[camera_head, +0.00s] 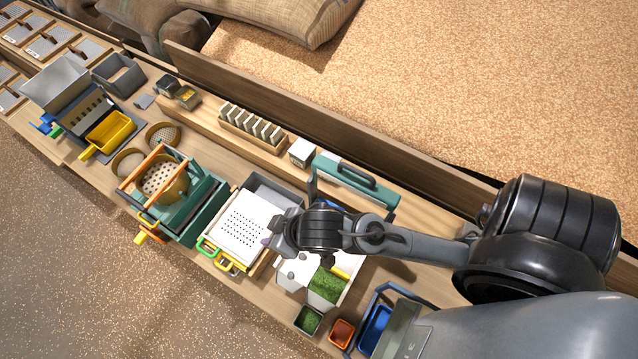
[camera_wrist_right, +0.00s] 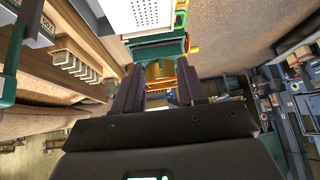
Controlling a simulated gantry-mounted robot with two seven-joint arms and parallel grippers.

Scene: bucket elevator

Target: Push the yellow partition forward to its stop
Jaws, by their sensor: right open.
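A thin yellow strip (camera_head: 341,272), which looks like the yellow partition, shows beside a patch of green material (camera_head: 326,286) in a white box (camera_head: 292,272). My right arm's wrist covers part of this box, so the rest of the strip is hidden. My right gripper (camera_head: 272,238) is above the right edge of the white perforated tray (camera_head: 240,226), up and left of the strip and apart from it. In the right wrist view its two dark fingers (camera_wrist_right: 160,88) are spread with nothing between them. The strip cannot be made out there. My left gripper is not in view.
A teal frame with a dark handle (camera_head: 355,177) stands behind the white box. A green bin (camera_head: 308,320), an orange bin (camera_head: 342,332) and a blue bin (camera_head: 375,328) sit in front. A teal machine with a sieve (camera_head: 160,180) stands further left.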

